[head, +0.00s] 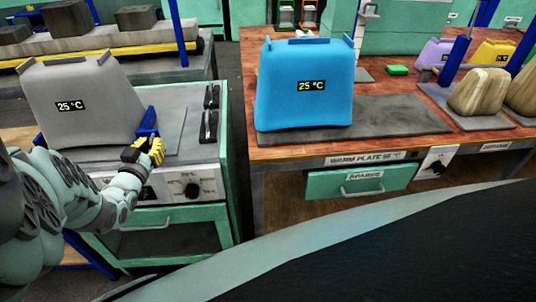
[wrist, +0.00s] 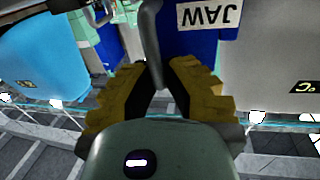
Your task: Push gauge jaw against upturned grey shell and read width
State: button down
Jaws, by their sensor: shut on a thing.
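The grey shell (head: 85,105) stands on the left bench, wide side down, with a "25 °C" display on its front. It also shows at the right of the wrist view (wrist: 275,65). The blue gauge jaw (head: 147,121) is beside the shell's right side; I cannot tell if they touch. In the wrist view the jaw (wrist: 188,40) carries an upside-down "JAW" label. My gripper (head: 152,148) is at the jaw's lower front, its yellow fingers (wrist: 160,78) closed on the dark grip piece (wrist: 150,45) beside the blue jaw. No width reading is legible.
A blue shell (head: 305,85), also showing 25 °C, stands on a dark plate (head: 400,115) on the wooden table to the right. A floor gap separates the benches. A knob panel (head: 190,188) fronts the left bench.

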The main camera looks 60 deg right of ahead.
jog(key=shift+a+f, duration=0.15)
jog(key=c, duration=1)
grip_release()
jog(key=shift+w, duration=0.1)
jog(key=shift+v, duration=6)
jog(key=shift+r, duration=0.25)
